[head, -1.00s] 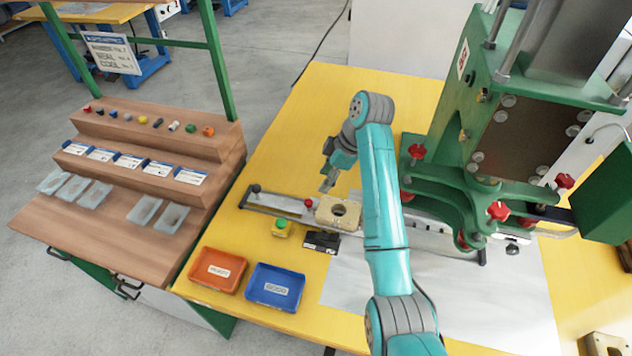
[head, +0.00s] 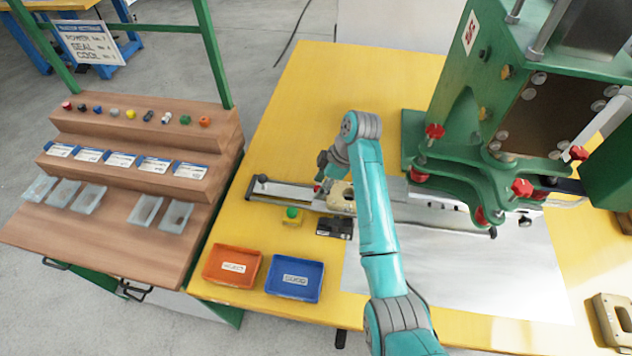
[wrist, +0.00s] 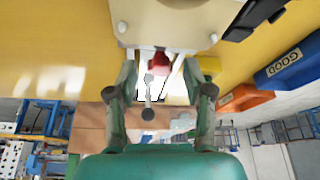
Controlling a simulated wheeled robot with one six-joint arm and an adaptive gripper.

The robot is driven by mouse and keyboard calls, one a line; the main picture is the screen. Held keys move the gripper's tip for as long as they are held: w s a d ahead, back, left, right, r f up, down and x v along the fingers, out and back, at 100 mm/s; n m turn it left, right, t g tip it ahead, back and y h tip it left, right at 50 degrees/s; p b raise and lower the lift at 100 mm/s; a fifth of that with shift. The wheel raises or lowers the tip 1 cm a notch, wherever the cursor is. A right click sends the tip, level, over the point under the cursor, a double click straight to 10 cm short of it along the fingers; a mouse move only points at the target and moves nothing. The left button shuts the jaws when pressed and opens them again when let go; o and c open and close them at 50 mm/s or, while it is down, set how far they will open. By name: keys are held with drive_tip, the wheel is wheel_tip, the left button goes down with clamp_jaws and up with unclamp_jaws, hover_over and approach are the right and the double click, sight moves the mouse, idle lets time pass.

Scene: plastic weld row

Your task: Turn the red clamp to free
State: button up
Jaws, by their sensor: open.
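The red clamp (wrist: 159,62) shows in the wrist view as a red knob at the edge of a beige fixture block (wrist: 166,30). In the head view the clamp (head: 317,188) is a small red spot, mostly hidden by my gripper (head: 324,178). The beige block (head: 340,196) sits on a grey slide rail, partly behind my arm. In the wrist view my gripper (wrist: 160,80) is open, one finger on each side of the picture, with the clamp between and beyond the fingertips. I cannot tell whether a finger touches it.
A slide lever with a dark ball (head: 263,179) ends the rail (head: 285,191). A green button (head: 292,213), a black box (head: 334,228), an orange tray (head: 232,267) and a blue tray (head: 295,279) stand in front. The green press (head: 455,120) rises at right. The yellow table behind the rail is clear.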

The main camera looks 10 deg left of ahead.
clamp_jaws()
drive_tip(key=shift+m, duration=0.3)
drive_tip(key=m+t, duration=0.1)
drive_tip(key=m, duration=0.2)
drive_tip(key=m+t, duration=0.1)
drive_tip(key=m, duration=0.1)
drive_tip(key=shift+s+t, duration=0.25)
drive_tip(key=shift+t, duration=0.05)
drive_tip(key=m+h, duration=0.1)
drive_tip(key=m, duration=0.2)
drive_tip(key=m+t, duration=0.1)
drive_tip(key=m, duration=0.2)
drive_tip(key=shift+s+a+t+h, duration=0.15)
drive_tip(key=shift+t+h, duration=0.15)
drive_tip(key=shift+h, duration=0.1)
